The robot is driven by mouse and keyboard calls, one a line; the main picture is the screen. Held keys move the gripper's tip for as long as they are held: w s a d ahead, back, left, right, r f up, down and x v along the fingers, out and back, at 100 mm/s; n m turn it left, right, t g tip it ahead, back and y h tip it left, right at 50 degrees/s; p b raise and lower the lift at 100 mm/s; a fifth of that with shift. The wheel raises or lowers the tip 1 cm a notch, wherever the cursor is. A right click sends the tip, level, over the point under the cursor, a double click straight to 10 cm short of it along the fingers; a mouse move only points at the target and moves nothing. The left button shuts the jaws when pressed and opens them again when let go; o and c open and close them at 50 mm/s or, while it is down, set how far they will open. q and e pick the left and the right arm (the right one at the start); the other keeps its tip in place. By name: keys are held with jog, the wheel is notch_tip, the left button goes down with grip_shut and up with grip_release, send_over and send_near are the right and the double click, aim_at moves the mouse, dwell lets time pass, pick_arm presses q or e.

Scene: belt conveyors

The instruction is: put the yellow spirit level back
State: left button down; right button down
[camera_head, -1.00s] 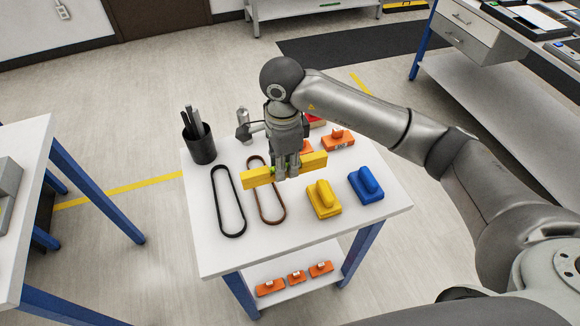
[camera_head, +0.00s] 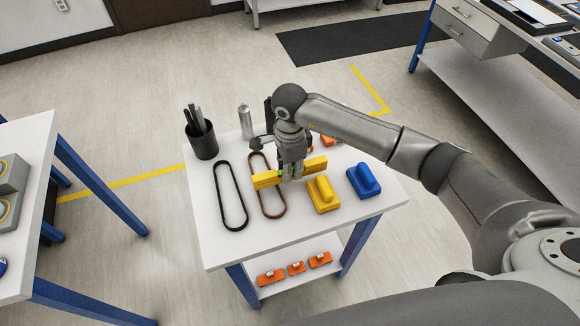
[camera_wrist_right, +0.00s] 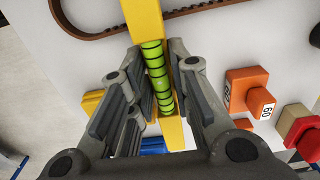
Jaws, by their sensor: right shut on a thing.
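The yellow spirit level (camera_head: 266,180) is a long bar held across my right gripper (camera_head: 291,176), above the white table (camera_head: 215,248). In the right wrist view the level (camera_wrist_right: 144,22) runs between the fingers of the right gripper (camera_wrist_right: 160,80), with its green vial facing the camera. The fingers are shut on its middle. I cannot tell how far the level is above the table top. My left gripper does not show.
A black belt (camera_head: 230,195) and a brown belt (camera_head: 267,212) lie left of and under the level. A yellow block (camera_head: 323,195) and a blue block (camera_head: 363,182) stand to the right. A black pen cup (camera_head: 202,142) and a silver bottle (camera_head: 245,122) are at the back left.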

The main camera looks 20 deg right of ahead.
jog(key=shift+f+b, duration=0.5)
jog(key=c, duration=1.3)
grip_release()
jog(key=shift+r+p, duration=0.45)
jog(key=shift+p, duration=0.1)
jog(key=shift+r+p, duration=0.35)
jog(key=shift+p, duration=0.05)
notch_tip(320, 180, up, 12)
jog(key=b, duration=0.4)
jog(key=shift+f, duration=0.2)
